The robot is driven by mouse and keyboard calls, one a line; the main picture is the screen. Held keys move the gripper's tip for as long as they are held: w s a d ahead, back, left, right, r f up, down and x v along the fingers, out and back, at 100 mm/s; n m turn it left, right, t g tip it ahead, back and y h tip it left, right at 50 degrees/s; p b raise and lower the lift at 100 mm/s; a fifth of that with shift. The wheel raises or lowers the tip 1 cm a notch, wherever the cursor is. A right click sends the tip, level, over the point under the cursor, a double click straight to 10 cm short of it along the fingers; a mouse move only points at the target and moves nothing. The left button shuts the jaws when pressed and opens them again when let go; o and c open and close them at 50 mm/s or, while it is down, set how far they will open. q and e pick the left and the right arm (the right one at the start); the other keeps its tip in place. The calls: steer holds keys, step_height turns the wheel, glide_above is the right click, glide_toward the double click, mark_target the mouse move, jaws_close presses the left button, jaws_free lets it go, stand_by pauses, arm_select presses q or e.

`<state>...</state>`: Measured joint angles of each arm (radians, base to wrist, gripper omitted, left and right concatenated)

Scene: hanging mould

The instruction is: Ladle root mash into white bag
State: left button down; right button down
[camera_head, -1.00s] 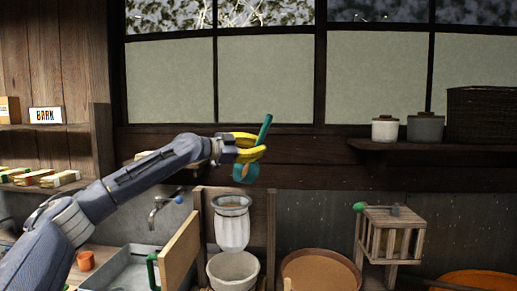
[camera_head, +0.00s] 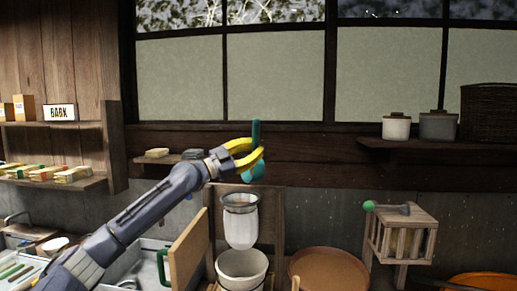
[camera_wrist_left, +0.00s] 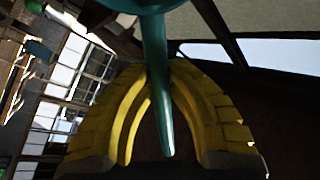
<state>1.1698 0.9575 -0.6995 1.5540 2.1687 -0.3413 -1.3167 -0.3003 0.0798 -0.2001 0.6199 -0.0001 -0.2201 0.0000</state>
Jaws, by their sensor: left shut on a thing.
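My left gripper (camera_head: 243,157), with yellow fingers, is shut on a teal ladle (camera_head: 256,135). The ladle's handle points up and its teal bowl hangs just under the fingers. The bowl's contents cannot be made out. In the left wrist view the teal handle (camera_wrist_left: 157,85) runs between the yellow fingers. The white bag (camera_head: 241,228) hangs from a grey ring below the ladle, with clear air between them. A white bucket (camera_head: 242,268) stands under the bag. I cannot identify the root mash. My right gripper is not in view.
A wooden board (camera_head: 188,250) stands left of the bag, beside a grey sink tray (camera_head: 122,268). A round brown tub (camera_head: 328,272) is at the right. A slatted crate (camera_head: 402,238) carries a green-ended tool. Shelves line the wall.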

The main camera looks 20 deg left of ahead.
arm_select(q)
steer(key=shift+s+a+f+t, duration=0.15)
steer(key=shift+a+f+t, duration=0.05)
steer(key=shift+t, duration=0.1)
steer(key=shift+s+f+h, duration=0.1)
steer(key=shift+s+h, duration=0.15)
steer(key=shift+h, duration=0.05)
steer(key=shift+s+a+f+t, duration=0.15)
steer(key=shift+s+a+t, duration=0.2)
steer(key=shift+s+t, duration=0.05)
stand_by(1.1)
